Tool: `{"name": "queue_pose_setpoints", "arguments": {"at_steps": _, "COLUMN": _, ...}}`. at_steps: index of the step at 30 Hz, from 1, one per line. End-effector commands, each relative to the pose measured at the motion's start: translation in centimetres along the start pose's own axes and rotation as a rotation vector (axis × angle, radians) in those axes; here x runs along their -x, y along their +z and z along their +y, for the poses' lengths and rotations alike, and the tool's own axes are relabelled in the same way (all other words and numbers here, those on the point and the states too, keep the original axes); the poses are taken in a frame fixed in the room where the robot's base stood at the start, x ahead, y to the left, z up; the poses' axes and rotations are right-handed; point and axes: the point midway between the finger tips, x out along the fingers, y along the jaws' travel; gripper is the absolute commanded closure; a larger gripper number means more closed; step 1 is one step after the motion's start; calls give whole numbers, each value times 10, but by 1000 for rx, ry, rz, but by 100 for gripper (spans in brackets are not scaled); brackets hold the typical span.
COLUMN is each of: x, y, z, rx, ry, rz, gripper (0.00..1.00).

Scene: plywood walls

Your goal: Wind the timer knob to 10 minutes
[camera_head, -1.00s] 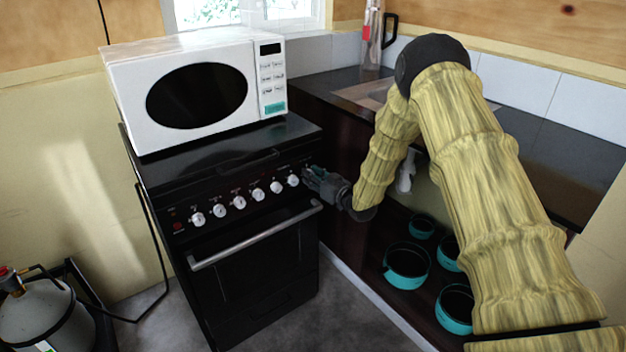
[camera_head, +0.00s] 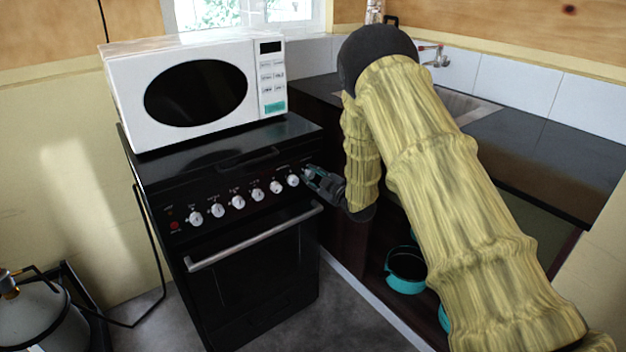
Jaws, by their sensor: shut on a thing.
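The black stove (camera_head: 250,260) has a sloped front panel with a row of several white knobs, one of them a white knob (camera_head: 293,180) just left of my gripper. My gripper (camera_head: 309,174) is at the right end of this row, fingers pointing left at the panel. It is shut on the rightmost knob, the timer knob, which the fingers mostly hide. The knob's markings and pointer are too small to read.
A white microwave (camera_head: 196,92) stands on the stove top. An oven handle bar (camera_head: 255,236) runs below the knobs. Teal pots (camera_head: 405,270) sit on the low shelf at right, under the dark counter (camera_head: 550,160). A gas cylinder (camera_head: 40,315) stands at lower left.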

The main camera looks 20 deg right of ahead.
Motion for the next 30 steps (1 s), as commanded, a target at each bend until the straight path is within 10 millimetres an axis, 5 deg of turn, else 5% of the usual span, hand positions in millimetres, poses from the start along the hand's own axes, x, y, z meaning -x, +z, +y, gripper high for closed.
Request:
{"name": "queue_pose_setpoints", "arguments": {"at_steps": 19, "x": 1, "y": 2, "z": -1, "rx": 48, "ry": 2, "rz": -7, "gripper": 96}}
{"name": "queue_pose_setpoints", "arguments": {"at_steps": 20, "x": 1, "y": 2, "z": -1, "rx": 48, "ry": 2, "rz": -7, "gripper": 69}}
{"name": "queue_pose_setpoints", "arguments": {"at_steps": 23, "x": 1, "y": 2, "z": -1, "rx": 48, "ry": 2, "rz": -6, "gripper": 50}}
{"name": "queue_pose_setpoints", "arguments": {"at_steps": 30, "x": 0, "y": 0, "z": -1, "rx": 48, "ry": 2, "rz": -3, "gripper": 49}}
